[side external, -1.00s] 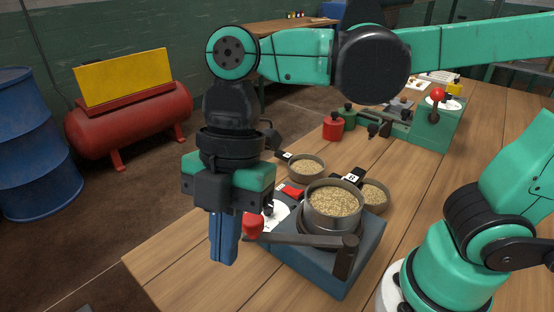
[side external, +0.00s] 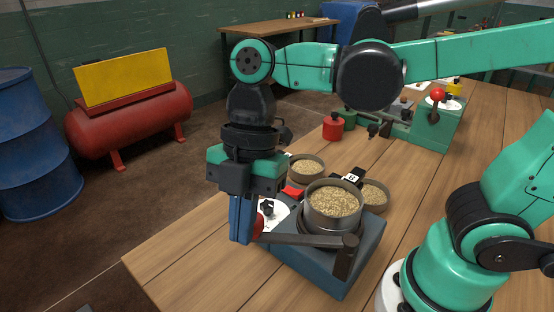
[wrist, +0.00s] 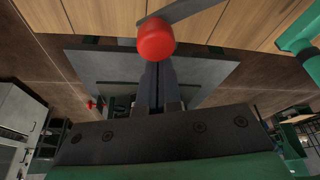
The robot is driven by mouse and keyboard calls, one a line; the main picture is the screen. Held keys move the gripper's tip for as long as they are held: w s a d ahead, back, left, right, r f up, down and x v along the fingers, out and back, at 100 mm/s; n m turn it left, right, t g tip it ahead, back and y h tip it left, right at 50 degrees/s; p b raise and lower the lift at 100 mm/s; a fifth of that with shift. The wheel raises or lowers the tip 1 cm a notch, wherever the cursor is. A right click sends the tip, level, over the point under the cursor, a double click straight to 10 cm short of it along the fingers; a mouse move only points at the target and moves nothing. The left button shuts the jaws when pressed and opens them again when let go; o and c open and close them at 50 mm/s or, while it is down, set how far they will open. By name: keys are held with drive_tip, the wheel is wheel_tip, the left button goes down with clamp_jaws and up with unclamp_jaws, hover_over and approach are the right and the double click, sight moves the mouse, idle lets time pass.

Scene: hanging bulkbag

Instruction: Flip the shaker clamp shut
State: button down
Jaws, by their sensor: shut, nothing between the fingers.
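The shaker (side external: 335,275) is a blue-grey box at the table's near edge, with a round sieve (side external: 333,212) of grain on top. Its clamp lever (side external: 300,239) is a dark bar running left from a post at the front corner. The lever ends in a red knob (side external: 259,226), which overhangs the box's left side. My gripper (side external: 241,238) has its blue fingers shut and empty, pointing down at the knob's left. The fingers partly cover the knob. In the wrist view the knob (wrist: 156,39) appears just beyond the fingertips (wrist: 158,80); contact is unclear.
Two smaller pans of grain (side external: 306,168) (side external: 375,194) sit behind the sieve. A white dial (side external: 272,212) is on the shaker's left part. A red canister (side external: 333,128) and a green device with a red-knobbed lever (side external: 437,122) stand farther back. Floor is open left of the table.

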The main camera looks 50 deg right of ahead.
drive_tip(key=shift+w+d+m, duration=0.2)
drive_tip(key=shift+m, duration=0.1)
drive_tip(key=shift+d, duration=0.1)
drive_tip(key=shift+w+d+m+t, duration=0.3)
drive_tip(key=shift+w+d+m, duration=0.2)
drive_tip(key=shift+d+m, duration=0.15)
drive_tip(key=shift+s+d+m+t+h, duration=0.3)
drive_tip(key=shift+d+m+t, duration=0.35)
drive_tip(key=shift+d+m, duration=1.9)
drive_tip(key=shift+s+d+m+t+h, duration=0.1)
drive_tip(key=shift+d+m+t+h, duration=0.45)
drive_tip(key=shift+d+m, duration=2)
drive_tip(key=shift+s+d+m+t+h, duration=0.2)
drive_tip(key=shift+d+m+t, duration=0.6)
drive_tip(key=shift+d+m, duration=1.75)
drive_tip(key=shift+d, duration=0.1)
